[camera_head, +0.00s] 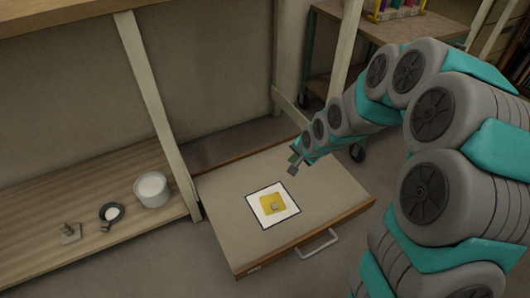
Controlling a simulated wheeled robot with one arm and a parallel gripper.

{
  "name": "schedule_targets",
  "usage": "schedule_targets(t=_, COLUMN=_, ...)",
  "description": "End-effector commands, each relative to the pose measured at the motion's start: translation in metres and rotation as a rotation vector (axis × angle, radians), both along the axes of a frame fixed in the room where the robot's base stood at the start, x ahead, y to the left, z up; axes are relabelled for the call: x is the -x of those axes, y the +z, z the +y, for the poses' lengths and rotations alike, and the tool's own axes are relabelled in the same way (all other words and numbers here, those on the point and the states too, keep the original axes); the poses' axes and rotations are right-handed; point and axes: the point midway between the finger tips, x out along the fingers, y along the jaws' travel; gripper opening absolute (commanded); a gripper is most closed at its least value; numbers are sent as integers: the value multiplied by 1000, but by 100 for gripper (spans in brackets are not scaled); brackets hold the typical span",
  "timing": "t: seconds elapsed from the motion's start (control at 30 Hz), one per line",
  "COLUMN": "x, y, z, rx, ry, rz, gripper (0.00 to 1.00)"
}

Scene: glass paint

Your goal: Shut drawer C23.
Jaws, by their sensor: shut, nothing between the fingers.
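A wide, shallow drawer (225,218) stands pulled out from under the bench, with a pale handle (318,243) on its front. A small label (254,269) sits at the front's left end, too small to read, so I cannot confirm it is C23. A white, dark-edged square (288,213) with a yellow patch and a small grey object on it lies in the drawer. My gripper (293,168) is shut and empty, above the back part of the drawer, apart from the handle.
A low wooden shelf at left (30,215) holds a white pot (152,189), a small dark pan (111,213) and a small metal piece (70,234). A pale bench leg (155,105) rises beside the drawer. A side table (400,27) stands behind. Floor in front is clear.

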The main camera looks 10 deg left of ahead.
Motion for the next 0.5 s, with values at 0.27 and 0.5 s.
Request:
schedule_targets(t=0.27, x=-61, y=-72, z=44, rx=-237, ry=-184, rz=-74, gripper=0)
schedule_targets(t=0.5, x=-83, y=-102, z=60, rx=-365, ry=-276, rz=-101, gripper=0)
